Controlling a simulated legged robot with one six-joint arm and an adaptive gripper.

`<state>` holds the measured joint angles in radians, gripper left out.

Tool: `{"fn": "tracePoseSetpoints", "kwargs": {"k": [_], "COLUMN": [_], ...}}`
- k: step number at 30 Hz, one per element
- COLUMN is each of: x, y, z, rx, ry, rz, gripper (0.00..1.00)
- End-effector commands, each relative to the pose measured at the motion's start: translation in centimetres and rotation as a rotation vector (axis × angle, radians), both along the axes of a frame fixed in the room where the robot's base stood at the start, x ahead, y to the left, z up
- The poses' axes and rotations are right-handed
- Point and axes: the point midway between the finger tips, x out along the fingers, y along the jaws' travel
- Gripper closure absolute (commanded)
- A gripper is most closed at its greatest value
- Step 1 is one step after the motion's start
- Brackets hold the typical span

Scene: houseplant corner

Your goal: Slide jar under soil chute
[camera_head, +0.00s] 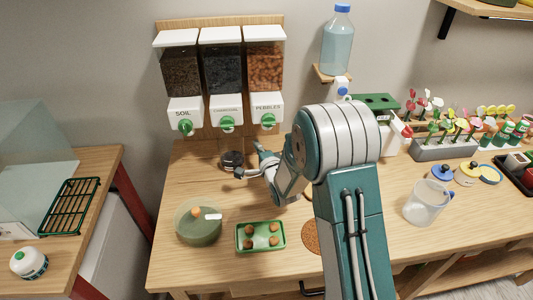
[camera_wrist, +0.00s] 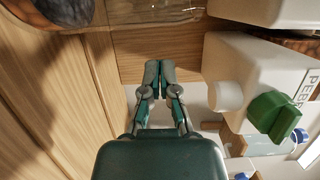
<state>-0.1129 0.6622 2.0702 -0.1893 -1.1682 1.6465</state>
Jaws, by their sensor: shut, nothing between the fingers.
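The jar (camera_head: 231,161) looks like clear glass with something dark in it. It stands on the table below the middle dispenser, to the right of the soil chute (camera_head: 185,127). The soil chute is the left of three white spouts with green knobs. My gripper (camera_head: 250,163) is just right of the jar, low over the table; touching or apart I cannot tell. In the wrist view my gripper (camera_wrist: 158,72) has its fingertips together and nothing between them. A clear glass edge and a dark round shape show at the top of that view; I cannot tell which thing they belong to.
The pebbles dispenser (camera_head: 265,108) hangs right of my gripper, and its green knob (camera_wrist: 274,116) is close in the wrist view. A green bowl (camera_head: 199,228) and a green tray (camera_head: 261,236) stand in front. A clear pitcher (camera_head: 425,205) stands at right. Table below the soil chute looks free.

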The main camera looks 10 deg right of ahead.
Motion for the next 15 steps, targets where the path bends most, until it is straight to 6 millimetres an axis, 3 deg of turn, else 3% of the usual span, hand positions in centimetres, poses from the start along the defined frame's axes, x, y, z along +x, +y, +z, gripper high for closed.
{"fn": "tracePoseSetpoints", "kwargs": {"k": [6, 15], "x": [-0.2, -0.2], "y": [2.4, 2.7], "z": [0.1, 0.0], "rx": [0.000, -0.001], "ry": [0.000, 0.000], "rz": [0.001, 0.000], "gripper": [1.00, 1.00]}}
